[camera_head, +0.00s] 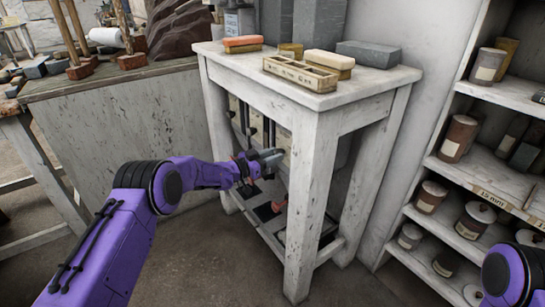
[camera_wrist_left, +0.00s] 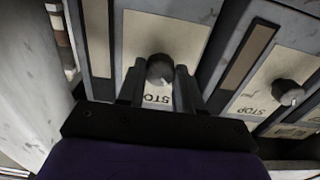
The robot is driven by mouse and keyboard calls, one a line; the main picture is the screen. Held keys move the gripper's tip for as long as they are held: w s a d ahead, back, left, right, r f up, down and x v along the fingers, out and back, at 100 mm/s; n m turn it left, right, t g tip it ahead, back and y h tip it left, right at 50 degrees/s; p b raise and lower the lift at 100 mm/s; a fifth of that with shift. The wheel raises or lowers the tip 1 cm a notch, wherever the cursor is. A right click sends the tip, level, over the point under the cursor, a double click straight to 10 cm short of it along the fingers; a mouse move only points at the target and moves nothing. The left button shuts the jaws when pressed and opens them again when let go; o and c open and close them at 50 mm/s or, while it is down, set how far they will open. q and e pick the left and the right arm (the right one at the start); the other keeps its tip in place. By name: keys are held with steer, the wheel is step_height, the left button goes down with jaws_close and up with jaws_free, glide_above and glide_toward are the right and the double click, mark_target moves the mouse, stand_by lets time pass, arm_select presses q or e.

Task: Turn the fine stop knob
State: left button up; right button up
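A dark round knob (camera_wrist_left: 160,70) sits on a cream plate (camera_wrist_left: 150,35) in the left wrist view. Lettering that looks like part of STOP shows upside down below it. The two fingers of my left gripper (camera_wrist_left: 160,88) stand close on either side of this knob, with little or no gap. I cannot tell whether they touch it. A second dark knob (camera_wrist_left: 287,92) sits on another plate to the right, marked STOP; its smaller lettering is too blurred to read. In the head view my left gripper (camera_head: 271,157) is at the panel under the white table, hiding the knob.
Blocks and a wooden tray (camera_head: 300,75) lie on top. A shelf of tins (camera_head: 505,95) stands at the right, a workbench (camera_head: 120,80) at the left. Part of my right arm shows at bottom right.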

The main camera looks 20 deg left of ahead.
arm_select(q)
steer(key=shift+f, duration=0.1)
steer(key=shift+m+b, duration=6.85)
steer(key=shift+m, duration=2.15)
steer(key=o, duration=1)
steer(key=shift+o, duration=0.2)
steer(key=shift+s+a, duration=0.1)
steer(key=p+v, duration=0.1)
steer(key=v, duration=0.9)
steer(key=shift+s, duration=0.2)
